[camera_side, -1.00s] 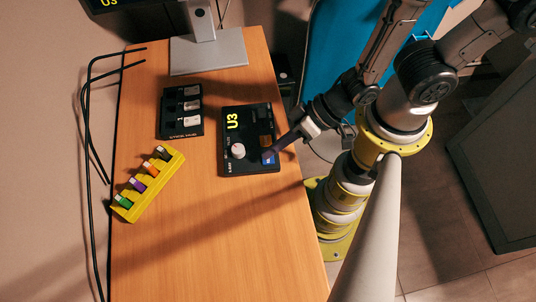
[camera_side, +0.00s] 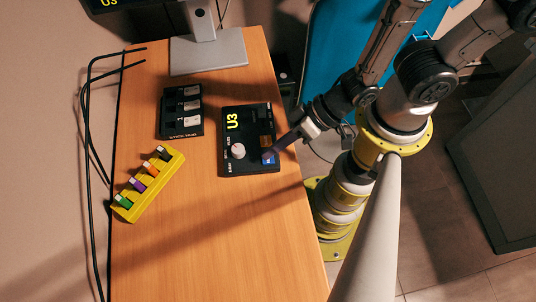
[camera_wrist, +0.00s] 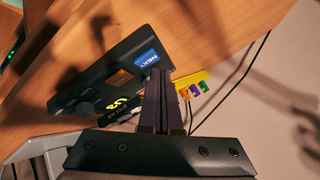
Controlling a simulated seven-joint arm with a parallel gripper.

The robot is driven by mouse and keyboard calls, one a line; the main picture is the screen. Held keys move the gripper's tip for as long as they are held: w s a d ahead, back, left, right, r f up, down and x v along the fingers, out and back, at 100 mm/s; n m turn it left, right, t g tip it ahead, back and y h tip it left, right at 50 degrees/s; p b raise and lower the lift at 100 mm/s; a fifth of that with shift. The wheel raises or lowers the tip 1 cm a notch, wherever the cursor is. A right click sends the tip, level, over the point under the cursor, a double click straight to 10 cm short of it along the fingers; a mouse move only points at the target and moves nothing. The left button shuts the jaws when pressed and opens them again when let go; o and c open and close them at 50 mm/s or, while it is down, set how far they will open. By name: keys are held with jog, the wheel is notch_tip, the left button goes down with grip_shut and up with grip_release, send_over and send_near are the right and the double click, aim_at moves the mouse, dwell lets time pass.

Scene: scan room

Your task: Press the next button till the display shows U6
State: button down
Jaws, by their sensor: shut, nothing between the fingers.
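The black control box (camera_side: 250,168) lies on the wooden table, and its yellow display (camera_side: 232,121) reads U3. The blue NEXT button (camera_wrist: 147,59) is at one corner of the box in the wrist view, and its blue face (camera_side: 269,159) also shows in the side view. My gripper (camera_wrist: 160,74) is shut and empty. Its fingertips are at the edge of the blue button and hide part of it in the side view. I cannot tell whether they touch it or whether it is pressed down.
The box also has an orange-brown button (camera_wrist: 119,78) and a pale round knob (camera_side: 238,151). A black switch panel (camera_side: 181,128) and a yellow rack (camera_side: 135,207) with coloured pieces are to its left. A monitor stand (camera_side: 208,55) is at the back. The front table is clear.

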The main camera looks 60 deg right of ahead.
aim_at(273, 157)
jog(key=shift+f, duration=0.35)
jog(key=shift+f, duration=0.45)
dwell(0.8)
jog(key=shift+r, duration=0.85)
jog(key=shift+r, duration=0.1)
jog(key=shift+r, duration=2.45)
